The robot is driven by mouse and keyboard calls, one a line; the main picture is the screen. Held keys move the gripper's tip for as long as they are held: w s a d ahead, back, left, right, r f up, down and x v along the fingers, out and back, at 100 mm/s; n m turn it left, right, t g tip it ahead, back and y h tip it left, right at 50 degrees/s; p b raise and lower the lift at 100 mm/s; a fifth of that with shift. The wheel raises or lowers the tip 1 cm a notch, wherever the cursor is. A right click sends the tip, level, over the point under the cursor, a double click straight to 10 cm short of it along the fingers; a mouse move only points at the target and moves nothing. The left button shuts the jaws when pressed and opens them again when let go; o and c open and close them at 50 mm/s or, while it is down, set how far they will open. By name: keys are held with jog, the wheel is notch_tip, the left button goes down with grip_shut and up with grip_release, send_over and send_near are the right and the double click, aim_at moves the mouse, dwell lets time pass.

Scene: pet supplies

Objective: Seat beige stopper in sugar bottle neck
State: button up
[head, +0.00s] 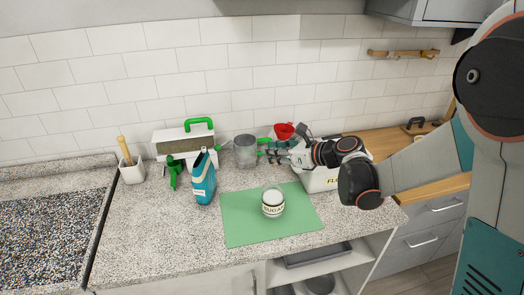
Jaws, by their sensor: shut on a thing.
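The sugar bottle (272,209) is a short, clear glass jar with a pale label reading SUGAR. It stands upright on the green mat (243,232). I cannot make out a stopper in its neck. My gripper (274,152) is behind the bottle, above the back of the counter, and points left. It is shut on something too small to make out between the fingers. The beige stopper cannot be told apart anywhere in this view.
A grey metal cup (245,151) and a red scoop (284,131) are close to my gripper. A white box (319,180) lettered FL is under my wrist. The mat around the bottle is clear.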

aim_at(274, 164)
jog(key=shift+f, duration=0.1)
dwell(0.3)
jog(key=shift+f+b, duration=2.65)
jog(key=shift+f, duration=0.2)
jog(key=shift+f+b, duration=1.55)
jog(key=shift+f, duration=0.25)
jog(key=o, duration=0.8)
